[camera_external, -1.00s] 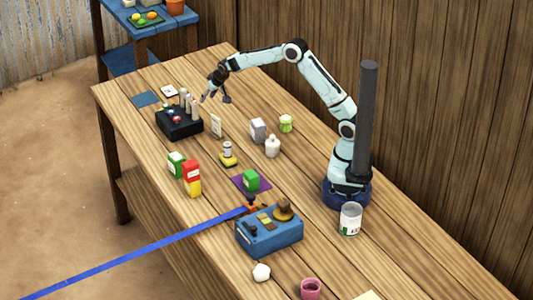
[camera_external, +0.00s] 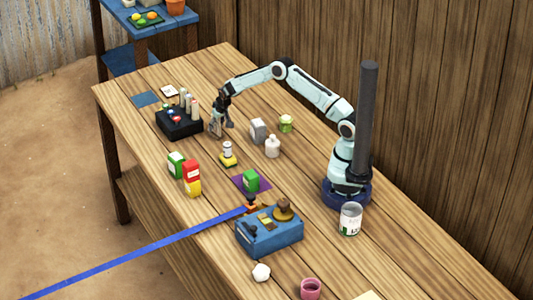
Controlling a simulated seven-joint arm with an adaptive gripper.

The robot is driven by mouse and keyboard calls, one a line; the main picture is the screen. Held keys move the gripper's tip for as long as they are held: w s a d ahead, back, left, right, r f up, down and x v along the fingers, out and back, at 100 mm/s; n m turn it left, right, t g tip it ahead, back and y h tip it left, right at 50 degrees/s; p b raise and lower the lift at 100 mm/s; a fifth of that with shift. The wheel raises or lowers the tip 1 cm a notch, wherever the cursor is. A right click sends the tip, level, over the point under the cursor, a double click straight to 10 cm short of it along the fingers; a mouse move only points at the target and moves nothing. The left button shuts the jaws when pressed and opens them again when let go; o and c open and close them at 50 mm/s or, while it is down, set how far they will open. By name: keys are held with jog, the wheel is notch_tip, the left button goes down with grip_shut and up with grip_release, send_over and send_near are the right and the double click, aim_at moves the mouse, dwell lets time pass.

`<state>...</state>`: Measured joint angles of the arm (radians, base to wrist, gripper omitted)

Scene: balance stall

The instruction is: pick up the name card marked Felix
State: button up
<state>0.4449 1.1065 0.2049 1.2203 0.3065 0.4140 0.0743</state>
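A small pale card (camera_external: 215,131) stands upright on the table, right of the black box. Its writing is too small to read, so I cannot tell whether it says Felix. My gripper (camera_external: 221,125) points down at the card, with its fingers apart and low near the table. The fingers partly cover the card. I cannot tell whether either finger touches it.
A black box (camera_external: 180,126) with several upright pieces stands close left of my gripper. A grey rounded object (camera_external: 258,131), a white bottle (camera_external: 272,147) and a green jar (camera_external: 286,124) stand to the right.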

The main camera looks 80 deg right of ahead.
grip_shut()
jog(key=shift+r, duration=0.1)
